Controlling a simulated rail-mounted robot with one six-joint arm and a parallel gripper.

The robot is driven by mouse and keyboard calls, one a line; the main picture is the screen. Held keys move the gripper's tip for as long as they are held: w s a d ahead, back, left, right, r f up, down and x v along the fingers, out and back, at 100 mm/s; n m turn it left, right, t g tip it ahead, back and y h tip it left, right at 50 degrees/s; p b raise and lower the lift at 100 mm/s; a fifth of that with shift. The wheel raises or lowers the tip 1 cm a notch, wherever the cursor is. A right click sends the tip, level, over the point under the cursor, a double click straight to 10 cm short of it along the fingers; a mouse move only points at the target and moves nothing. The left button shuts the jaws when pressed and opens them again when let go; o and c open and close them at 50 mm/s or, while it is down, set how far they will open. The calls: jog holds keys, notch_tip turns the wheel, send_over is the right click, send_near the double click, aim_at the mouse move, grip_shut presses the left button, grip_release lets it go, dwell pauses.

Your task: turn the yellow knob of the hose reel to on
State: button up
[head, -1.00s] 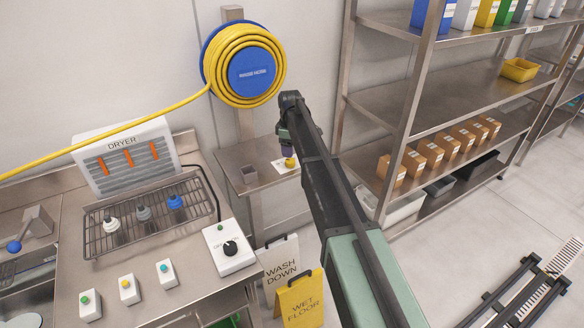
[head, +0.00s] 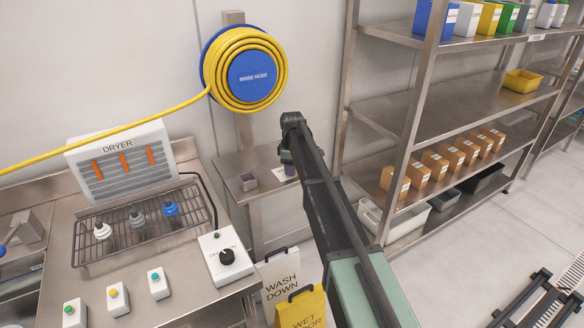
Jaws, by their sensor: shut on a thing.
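The hose reel (head: 250,75) is a blue drum wound with yellow hose, fixed to a metal post in the head view. Below it, a small metal shelf (head: 236,197) carries a white label plate (head: 279,175). My gripper (head: 290,169) is low over this plate at the shelf's right end, with its purplish end showing beside my dark arm. It is shut on the yellow knob. The knob itself is hidden behind the gripper, so its setting cannot be read.
The dryer (head: 121,160) and counter with switch boxes are at left. A tall rack (head: 407,115) with boxes stands close on the right. Floor signs (head: 281,277) stand below.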

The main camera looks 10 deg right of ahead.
jog(key=shift+m, duration=0.3)
jog(key=m, duration=1.1)
jog(key=shift+s+a+m, duration=0.1)
jog(key=shift+m, duration=2.1)
jog(key=o, duration=0.9)
